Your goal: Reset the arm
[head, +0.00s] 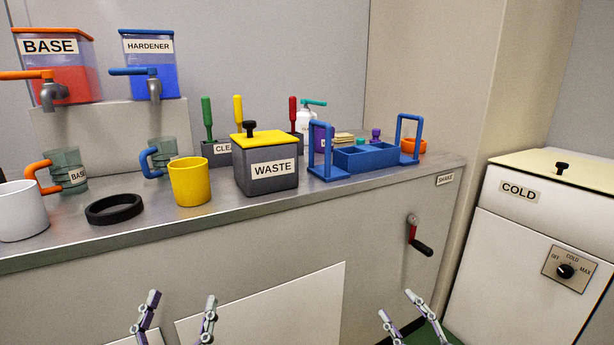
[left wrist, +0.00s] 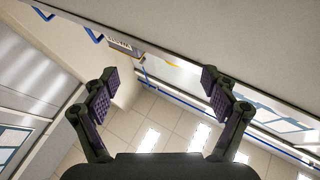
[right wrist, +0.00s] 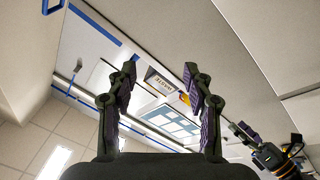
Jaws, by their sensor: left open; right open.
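My left gripper (head: 178,310) is low in the head view, in front of the counter's front panel. Its fingers are apart with nothing between them, and they show the same in the left wrist view (left wrist: 155,90). My right gripper (head: 406,315) is low and right of centre in the head view, below the red and black crank. It is open and empty, as the right wrist view also shows (right wrist: 161,90). Both grippers are clear of the counter top. My arms behind the grippers are mostly out of the head view.
The counter (head: 130,235) holds a yellow cup (head: 189,183), a black ring (head: 114,209), a white cup (head: 20,212), a WASTE bin (head: 268,178) and a blue rack (head: 365,158). A crank (head: 418,240) sticks out of its front. A COLD cabinet (head: 530,255) stands right.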

